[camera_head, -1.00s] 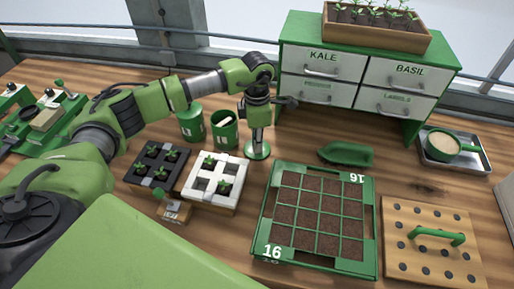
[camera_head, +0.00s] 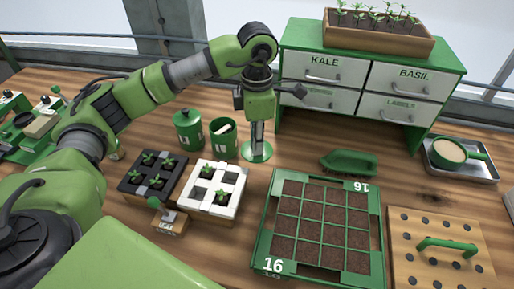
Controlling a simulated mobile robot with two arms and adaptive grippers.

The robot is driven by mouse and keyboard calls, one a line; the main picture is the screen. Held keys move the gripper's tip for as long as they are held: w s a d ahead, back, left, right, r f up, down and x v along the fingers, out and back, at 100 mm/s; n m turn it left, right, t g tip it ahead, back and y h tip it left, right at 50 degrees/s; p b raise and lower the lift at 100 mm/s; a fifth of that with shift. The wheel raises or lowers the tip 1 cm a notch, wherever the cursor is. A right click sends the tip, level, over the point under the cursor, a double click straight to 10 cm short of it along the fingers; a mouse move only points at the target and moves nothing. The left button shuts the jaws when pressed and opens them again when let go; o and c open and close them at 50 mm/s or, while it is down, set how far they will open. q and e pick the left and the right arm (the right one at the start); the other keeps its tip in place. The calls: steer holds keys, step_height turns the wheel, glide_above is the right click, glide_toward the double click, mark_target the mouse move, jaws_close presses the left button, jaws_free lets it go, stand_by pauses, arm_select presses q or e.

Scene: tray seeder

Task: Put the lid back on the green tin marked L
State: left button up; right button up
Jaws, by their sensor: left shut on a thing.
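The open green tin (camera_head: 223,140) stands upright on the bench with pale contents showing at its mouth. A second green tin (camera_head: 187,132) stands just left of it with a knobbed lid on. The white marks on both tins are too small to read surely. A loose round green lid (camera_head: 257,153) is right of the open tin, apart from it. My left gripper (camera_head: 257,141) points straight down and is shut on this lid from above. Whether the lid touches the bench or hangs just above it is hard to tell. My right gripper is out of view.
A black seedling tray (camera_head: 124,186) and a white one (camera_head: 199,205) stand in front of the tins. The green 16 tray (camera_head: 262,215) and a green scoop (camera_head: 348,163) lie right of the lid. The drawer cabinet (camera_head: 452,68) stands behind.

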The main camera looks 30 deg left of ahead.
mark_target(251, 153)
arm_select(q)
steer(key=s+d+r+b, duration=0.2)
steer(key=s+d+r, duration=0.15)
steer(key=s, duration=0.35)
steer(key=w+a+r+n+p, duration=0.2)
steer(key=w+a+n+p, duration=0.3)
steer(key=a+n+p, duration=0.25)
steer(key=w+a+r+n+p, duration=0.3)
steer(key=w+a+n+p, duration=0.25)
steer(key=a, duration=0.35)
step_height(251, 153, down, 5)
steer(key=b, duration=0.2)
steer(key=shift+s+d+b, duration=0.1)
steer(key=shift+b, duration=0.25)
steer(key=shift+f+b, duration=0.5)
steer(key=shift+f, duration=0.35)
steer(key=shift+f, duration=0.1)
stand_by(0.9)
